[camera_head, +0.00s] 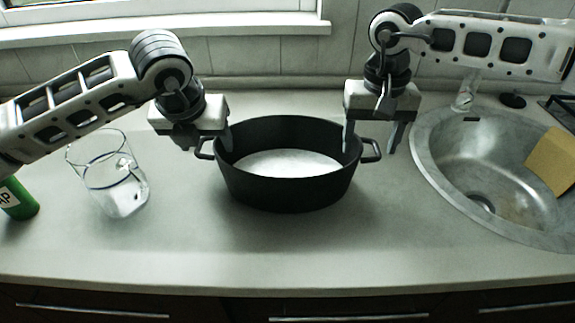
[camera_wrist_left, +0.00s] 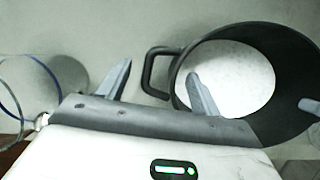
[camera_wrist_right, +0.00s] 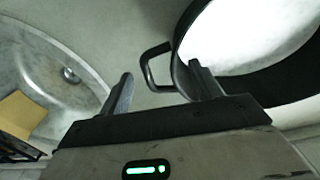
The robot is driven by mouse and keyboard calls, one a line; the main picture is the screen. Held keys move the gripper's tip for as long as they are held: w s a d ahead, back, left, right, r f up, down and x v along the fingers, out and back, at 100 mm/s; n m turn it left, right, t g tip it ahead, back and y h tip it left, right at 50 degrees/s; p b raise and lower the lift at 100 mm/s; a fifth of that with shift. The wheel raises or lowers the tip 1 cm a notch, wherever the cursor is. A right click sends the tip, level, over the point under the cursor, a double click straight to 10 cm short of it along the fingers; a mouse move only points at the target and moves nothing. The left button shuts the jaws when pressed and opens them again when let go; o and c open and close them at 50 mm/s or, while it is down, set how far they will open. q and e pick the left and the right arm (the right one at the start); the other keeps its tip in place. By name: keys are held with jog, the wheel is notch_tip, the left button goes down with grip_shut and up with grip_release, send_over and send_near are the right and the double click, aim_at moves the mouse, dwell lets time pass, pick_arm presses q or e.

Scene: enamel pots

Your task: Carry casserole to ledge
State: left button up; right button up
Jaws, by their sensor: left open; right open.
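The casserole (camera_head: 290,195) is a black two-handled pot with a white surface inside. It stands upright on the counter in the middle of the head view. My left gripper (camera_head: 208,145) is open above its left handle (camera_wrist_left: 150,72), with one finger over the pot's inside and the other outside the handle. My right gripper (camera_head: 370,143) is open in the same way around the right handle (camera_wrist_right: 150,68). Neither gripper is closed on a handle. A pale window ledge (camera_head: 170,32) runs along the back wall at upper left.
A clear glass (camera_head: 125,195) stands on the counter left of the pot, below my left arm. A green bottle (camera_head: 18,198) is at the far left. The counter (camera_head: 300,245) in front is clear.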

pick_arm(q)
grip_shut()
pick_arm(e)
grip_shut()
pick_arm(q)
jog(key=shift+w+r, duration=0.25)
jog(key=shift+r, duration=0.15)
pick_arm(e)
jog(key=shift+w+r, duration=0.25)
jog(key=shift+r, duration=0.1)
